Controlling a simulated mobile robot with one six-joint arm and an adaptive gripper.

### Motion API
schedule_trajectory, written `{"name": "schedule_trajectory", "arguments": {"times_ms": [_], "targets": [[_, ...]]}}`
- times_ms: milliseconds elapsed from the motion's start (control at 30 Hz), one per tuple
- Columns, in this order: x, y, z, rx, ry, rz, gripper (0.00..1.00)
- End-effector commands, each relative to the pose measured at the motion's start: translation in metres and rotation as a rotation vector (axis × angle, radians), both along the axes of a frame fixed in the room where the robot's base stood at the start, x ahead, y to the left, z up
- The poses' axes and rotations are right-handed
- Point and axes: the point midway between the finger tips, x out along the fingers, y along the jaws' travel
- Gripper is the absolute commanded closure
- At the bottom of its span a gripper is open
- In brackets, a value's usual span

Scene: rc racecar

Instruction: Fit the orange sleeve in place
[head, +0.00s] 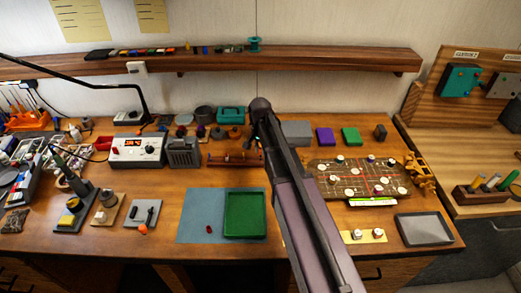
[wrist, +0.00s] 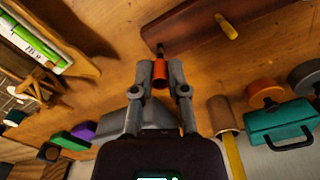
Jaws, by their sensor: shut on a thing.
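My gripper (wrist: 160,78) is shut on the orange sleeve (wrist: 160,74), a small cylinder held between the two grey fingertips. A wooden stand (wrist: 195,30) lies just beyond it, with a short dark peg (wrist: 160,48) and a yellow peg (wrist: 228,27). The dark peg lines up with the sleeve's far end in the wrist view; I cannot tell whether they touch. In the head view the stand (head: 228,161) shows left of my arm. My gripper and the held sleeve are hidden behind my arm there.
A teal toolbox (wrist: 285,127) and an orange-topped round piece (wrist: 262,92) stand near my gripper. A green tray (head: 246,214) lies on a blue mat (head: 200,232) at the front. A circuit board (head: 325,180) sits right of my arm. A shelf (head: 330,60) runs above the bench.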

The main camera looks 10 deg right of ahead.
Motion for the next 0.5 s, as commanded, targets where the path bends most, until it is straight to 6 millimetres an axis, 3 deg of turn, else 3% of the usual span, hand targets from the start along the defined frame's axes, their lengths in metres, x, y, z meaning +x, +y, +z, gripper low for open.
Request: {"name": "schedule_trajectory", "arguments": {"times_ms": [500], "targets": [[0.0, 0.0003, -0.0121, 0.0, 0.0, 0.0, 0.92]]}}
